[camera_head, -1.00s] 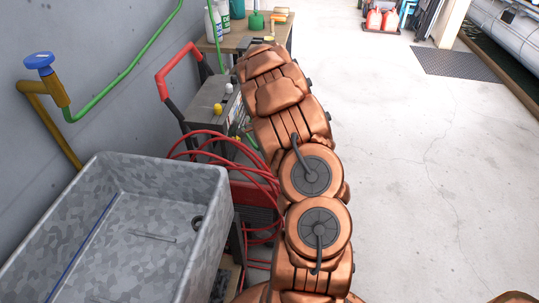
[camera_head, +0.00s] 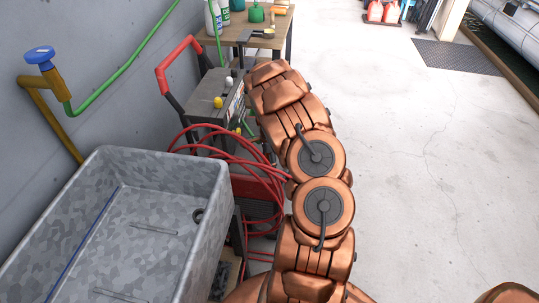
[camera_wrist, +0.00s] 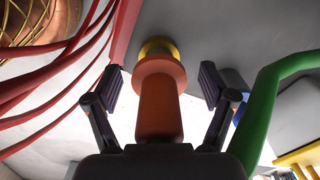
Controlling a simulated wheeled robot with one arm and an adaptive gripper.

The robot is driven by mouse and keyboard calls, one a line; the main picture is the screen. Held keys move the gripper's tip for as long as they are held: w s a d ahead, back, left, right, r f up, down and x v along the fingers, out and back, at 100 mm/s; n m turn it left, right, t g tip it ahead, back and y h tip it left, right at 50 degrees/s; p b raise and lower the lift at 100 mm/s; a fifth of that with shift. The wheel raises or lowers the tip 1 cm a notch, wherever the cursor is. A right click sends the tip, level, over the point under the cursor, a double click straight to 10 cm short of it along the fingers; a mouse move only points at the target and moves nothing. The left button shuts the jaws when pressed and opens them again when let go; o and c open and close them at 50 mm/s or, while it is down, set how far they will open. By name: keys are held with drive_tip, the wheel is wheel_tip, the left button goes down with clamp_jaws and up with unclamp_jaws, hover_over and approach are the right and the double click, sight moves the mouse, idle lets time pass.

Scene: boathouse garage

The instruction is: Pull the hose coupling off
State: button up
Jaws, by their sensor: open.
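In the wrist view an orange-red hose coupling (camera_wrist: 158,105) with a wider collar stands between the fingers of my gripper (camera_wrist: 161,80). A brass-yellow ring (camera_wrist: 158,46) shows at its far end, against a grey surface. My gripper is open, with a finger on each side and a visible gap to the coupling on both sides. A green hose (camera_wrist: 262,115) runs close by on the right. In the head view my arm hides the gripper and the coupling beside the grey machine (camera_head: 212,105).
Red hoses (camera_head: 225,145) loop beside the machine and also show in the wrist view (camera_wrist: 50,75). A galvanized tub (camera_head: 165,165) stands at the left. A wooden table (camera_head: 275,42) with bottles is behind.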

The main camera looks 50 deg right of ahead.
drive_tip(key=shift+c, duration=0.4)
drive_tip(key=c, duration=1.5)
